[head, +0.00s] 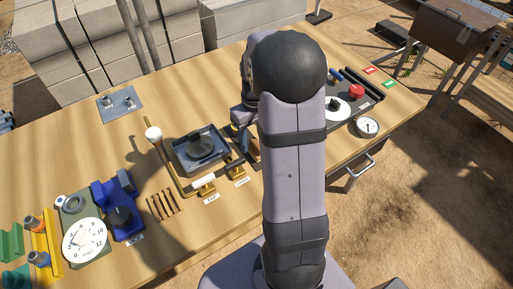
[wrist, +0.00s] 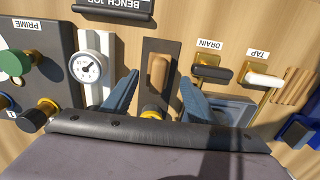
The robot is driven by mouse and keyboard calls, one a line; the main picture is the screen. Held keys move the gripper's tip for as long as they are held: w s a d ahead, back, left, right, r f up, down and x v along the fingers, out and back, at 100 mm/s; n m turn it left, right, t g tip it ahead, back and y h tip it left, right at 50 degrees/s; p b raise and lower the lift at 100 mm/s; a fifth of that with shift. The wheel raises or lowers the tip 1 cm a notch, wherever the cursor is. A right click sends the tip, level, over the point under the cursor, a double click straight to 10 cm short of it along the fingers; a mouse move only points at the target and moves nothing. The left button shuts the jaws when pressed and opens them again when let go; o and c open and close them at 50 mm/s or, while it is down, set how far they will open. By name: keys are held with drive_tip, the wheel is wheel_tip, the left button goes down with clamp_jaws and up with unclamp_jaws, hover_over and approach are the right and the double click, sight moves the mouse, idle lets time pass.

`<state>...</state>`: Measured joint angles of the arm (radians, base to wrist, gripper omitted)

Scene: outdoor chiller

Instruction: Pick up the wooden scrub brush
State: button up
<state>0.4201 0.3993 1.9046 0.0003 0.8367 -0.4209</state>
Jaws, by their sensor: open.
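What appears to be the wooden scrub brush, a rounded tan wooden piece (wrist: 159,72), lies on a dark flat strip (wrist: 150,48) in the wrist view. My gripper (wrist: 158,78) is open, with one blue-grey finger on each side of the wooden piece and visible gaps between. I cannot tell how far above it the fingers are. In the head view my arm hides most of this spot, and only part of my gripper (head: 240,122) shows at the arm's left.
The DRAIN lever (wrist: 212,73) and TAP lever (wrist: 264,79) stand right of the strip in the wrist view. A small white gauge (wrist: 88,68) and a panel with knobs are left. In the head view a dark tray (head: 180,163) sits left of my arm.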

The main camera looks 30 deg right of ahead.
drive_tip(key=shift+s+d+f+p, duration=0.15)
drive_tip(key=shift+f+p, duration=0.55)
drive_tip(key=shift+f, duration=1.6)
drive_tip(key=c, duration=1.2)
